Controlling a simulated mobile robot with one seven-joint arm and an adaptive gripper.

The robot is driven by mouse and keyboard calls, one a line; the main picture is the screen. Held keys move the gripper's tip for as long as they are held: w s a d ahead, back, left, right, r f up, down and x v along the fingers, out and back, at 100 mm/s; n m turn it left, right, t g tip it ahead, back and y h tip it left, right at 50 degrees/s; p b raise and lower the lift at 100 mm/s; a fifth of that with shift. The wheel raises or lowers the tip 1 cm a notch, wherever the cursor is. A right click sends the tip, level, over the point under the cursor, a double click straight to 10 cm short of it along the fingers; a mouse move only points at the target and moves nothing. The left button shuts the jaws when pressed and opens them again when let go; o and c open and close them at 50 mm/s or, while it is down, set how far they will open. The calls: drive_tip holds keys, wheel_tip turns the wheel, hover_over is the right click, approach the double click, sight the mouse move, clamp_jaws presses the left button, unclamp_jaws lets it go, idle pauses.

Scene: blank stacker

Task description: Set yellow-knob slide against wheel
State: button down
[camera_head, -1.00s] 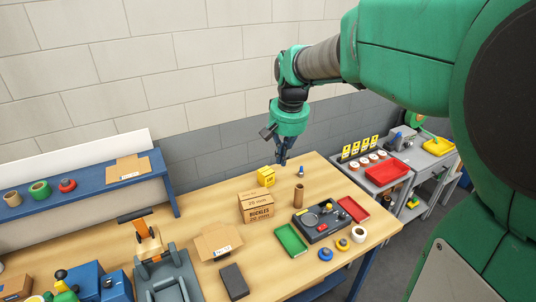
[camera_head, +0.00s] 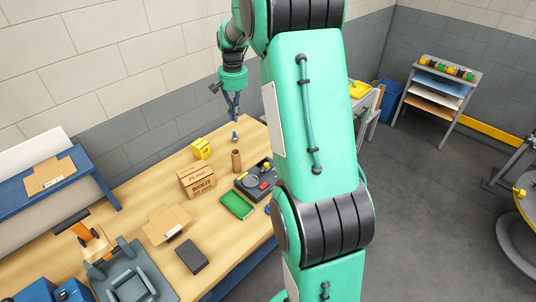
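My gripper (camera_head: 234,107) hangs pointing down over the back of the wooden bench, near a small blue-and-orange item (camera_head: 235,136). It is small and dark, and the gap between its fingers is not clear. A dark device (camera_head: 243,188) on the bench has a yellow knob (camera_head: 267,163), a round disc (camera_head: 251,181) and a red part; my arm covers its right side. I cannot tell which knob belongs to the slide, and no wheel is clearly identifiable.
The wooden bench (camera_head: 140,200) holds a yellow box (camera_head: 201,149), a brown tube (camera_head: 236,160), a buckles carton (camera_head: 196,180) and a green tray (camera_head: 237,204). Grey floor (camera_head: 430,220) is open between my arm and the round machine.

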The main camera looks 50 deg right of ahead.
sight(265, 168)
drive_tip(key=d+f+m+g+y+p, duration=0.1)
drive_tip(key=d+f+m+p, duration=0.3)
drive_tip(key=d+f, duration=1.6)
drive_tip(key=shift+d+y, duration=0.4)
drive_tip(key=shift+d, duration=0.1)
drive_tip(key=shift+s+a+f, duration=0.1)
drive_tip(key=shift+s, duration=0.05)
drive_tip(key=p+x, duration=0.1)
drive_tip(key=x, duration=0.8)
drive_tip(key=shift+s+f+p, duration=0.1)
drive_tip(key=shift+s+p, duration=0.1)
drive_tip(key=shift+p, duration=0.15)
drive_tip(key=a, duration=0.1)
drive_tip(key=s+a, duration=0.1)
drive_tip(key=shift+s+a+f+p, duration=0.1)
drive_tip(key=shift+a+p, duration=0.15)
drive_tip(key=shift+p, duration=0.05)
drive_tip(key=shift+s+a, duration=0.35)
drive_tip(key=shift+a, duration=0.3)
drive_tip(key=shift+f, duration=0.1)
